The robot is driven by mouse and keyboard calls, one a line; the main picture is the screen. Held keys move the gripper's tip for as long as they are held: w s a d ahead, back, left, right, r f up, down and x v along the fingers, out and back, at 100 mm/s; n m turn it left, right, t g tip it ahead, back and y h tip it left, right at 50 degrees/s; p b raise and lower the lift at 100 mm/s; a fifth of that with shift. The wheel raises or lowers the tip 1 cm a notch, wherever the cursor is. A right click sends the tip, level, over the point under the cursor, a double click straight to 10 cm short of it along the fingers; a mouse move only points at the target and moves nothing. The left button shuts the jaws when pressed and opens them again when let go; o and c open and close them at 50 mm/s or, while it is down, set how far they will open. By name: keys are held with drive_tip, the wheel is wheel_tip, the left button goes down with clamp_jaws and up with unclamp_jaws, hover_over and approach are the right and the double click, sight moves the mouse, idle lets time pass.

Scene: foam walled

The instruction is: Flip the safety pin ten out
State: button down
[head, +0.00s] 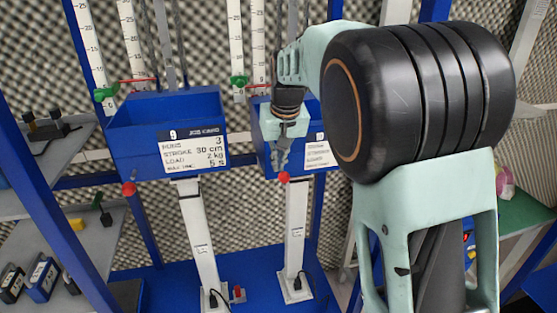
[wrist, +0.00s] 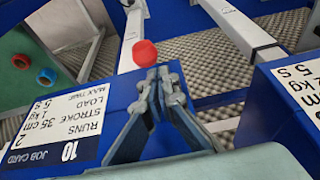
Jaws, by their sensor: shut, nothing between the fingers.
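The red ball knob of safety pin ten (head: 283,177) sits at the lower front edge of the blue box ten (head: 268,120). The knob also shows in the wrist view (wrist: 145,52), where box ten's job card (wrist: 62,137) reads "10" upside down. My gripper (head: 283,158) is shut and empty, its fingertips just above the knob in the head view. In the wrist view my fingertips (wrist: 160,74) meet right beside the knob. I cannot tell whether they touch it. The pin's shaft is hidden. My arm covers the right part of box ten in the head view.
Blue box nine (head: 125,145) stands to the left with its own red knob (head: 129,188). White posts (head: 200,235) rise below the boxes. A blue frame post (head: 50,170) and grey shelves (head: 75,245) are at the left. Foam covers the wall behind.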

drive_tip(key=shift+s+d+f+b, duration=0.1)
drive_tip(key=shift+s+d+b, duration=0.15)
drive_tip(key=shift+s+b, duration=0.45)
drive_tip(key=shift+s+d+b, duration=0.25)
drive_tip(key=shift+s, duration=0.75)
drive_tip(key=shift+r+p, duration=0.4)
drive_tip(key=shift+p, duration=0.05)
drive_tip(key=p, duration=0.6)
approach(281, 176)
drive_tip(key=v, duration=0.2)
drive_tip(key=shift+r, duration=0.3)
drive_tip(key=shift+w, duration=0.1)
